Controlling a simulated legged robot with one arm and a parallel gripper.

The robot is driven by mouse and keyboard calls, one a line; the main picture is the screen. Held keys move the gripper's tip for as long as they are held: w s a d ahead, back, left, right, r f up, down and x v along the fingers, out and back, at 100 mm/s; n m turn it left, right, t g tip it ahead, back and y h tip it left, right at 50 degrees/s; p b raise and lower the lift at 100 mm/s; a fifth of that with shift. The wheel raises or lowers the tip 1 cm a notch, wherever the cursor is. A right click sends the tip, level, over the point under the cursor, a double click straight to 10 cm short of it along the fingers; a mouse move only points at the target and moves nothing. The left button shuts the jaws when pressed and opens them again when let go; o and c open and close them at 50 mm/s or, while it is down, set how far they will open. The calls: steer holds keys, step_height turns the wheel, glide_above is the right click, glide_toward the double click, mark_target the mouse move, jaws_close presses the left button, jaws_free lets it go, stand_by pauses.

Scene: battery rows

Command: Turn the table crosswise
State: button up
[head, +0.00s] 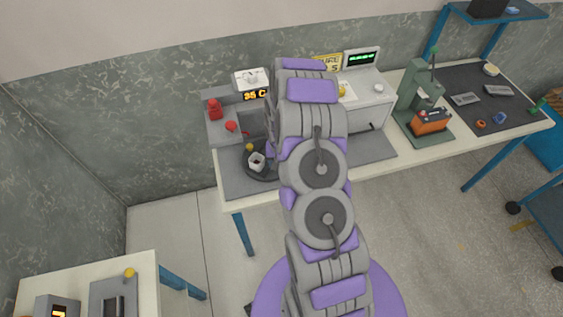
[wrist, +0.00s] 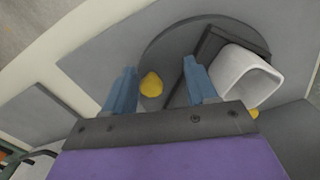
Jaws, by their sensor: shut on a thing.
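The table is a dark round turntable (head: 262,174) on a grey mat; its disc also shows in the wrist view (wrist: 165,50). A white square cup (head: 257,162) stands on it beside a black frame (wrist: 212,45). One yellow knob (head: 250,147) shows at the far side of the disc and partly in the wrist view (wrist: 254,113). My gripper (wrist: 160,85) is over the disc, its blue fingers on either side of another yellow knob (wrist: 151,85), shut on it. In the head view my arm hides this knob and the fingertips.
Behind the turntable stand a grey unit reading 35 C (head: 255,96) and red items (head: 215,108). A white machine (head: 372,110) is close to the right of my arm, then a green press (head: 420,90). The bench's front edge is near the disc.

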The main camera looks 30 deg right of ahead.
steer(key=shift+w+d+r, duration=0.25)
steer(key=shift+w+r, duration=0.15)
steer(key=shift+r, duration=0.1)
step_height(320, 180, up, 16)
steer(key=p, duration=0.1)
steer(key=shift+s+a+r, duration=0.15)
steer(key=shift+s+a, duration=0.15)
steer(key=shift+s, duration=0.05)
